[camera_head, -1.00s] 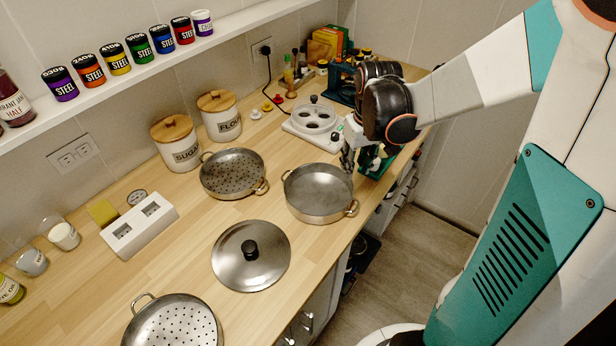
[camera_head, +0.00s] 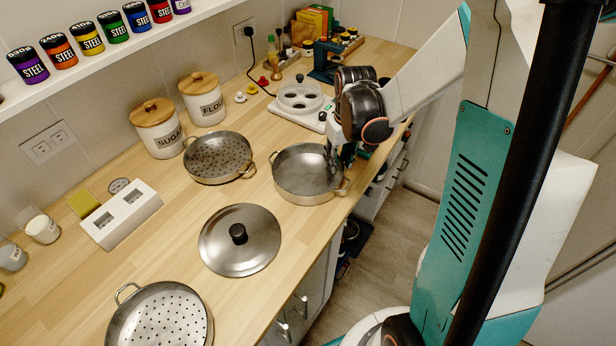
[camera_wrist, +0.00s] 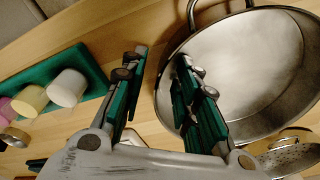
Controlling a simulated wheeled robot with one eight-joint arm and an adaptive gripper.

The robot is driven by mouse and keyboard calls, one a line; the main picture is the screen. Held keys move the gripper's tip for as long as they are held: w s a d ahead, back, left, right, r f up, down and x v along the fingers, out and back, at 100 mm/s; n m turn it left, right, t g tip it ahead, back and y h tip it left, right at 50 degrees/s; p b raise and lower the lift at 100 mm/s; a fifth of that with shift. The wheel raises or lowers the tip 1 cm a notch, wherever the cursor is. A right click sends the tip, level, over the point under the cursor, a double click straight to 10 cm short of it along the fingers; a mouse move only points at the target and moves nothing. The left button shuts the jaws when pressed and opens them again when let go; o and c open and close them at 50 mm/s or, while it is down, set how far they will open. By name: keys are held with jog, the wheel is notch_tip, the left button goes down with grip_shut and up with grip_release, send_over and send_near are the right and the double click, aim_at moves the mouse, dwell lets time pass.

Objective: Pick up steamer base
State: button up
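The steamer base, taken to be the plain metal pan without holes (camera_head: 296,172), sits on the wooden counter near its front edge. It has two loop handles. My gripper (camera_head: 336,163) is at the pan's right rim in the head view. In the wrist view my gripper (camera_wrist: 160,68) is open, with one finger outside the pan (camera_wrist: 245,70) and the other over its inside. The rim passes between the fingers. I cannot tell whether either finger touches the wall. The far right part of the pan is partly hidden by my gripper in the head view.
A perforated pan (camera_head: 218,157) stands left of the base; another (camera_head: 160,320) is at the bottom. A lid (camera_head: 255,255) lies in front. A white appliance (camera_head: 285,108) stands behind. A green tray (camera_wrist: 80,50) with pale cylinders is beside my gripper.

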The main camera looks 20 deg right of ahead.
grip_shut()
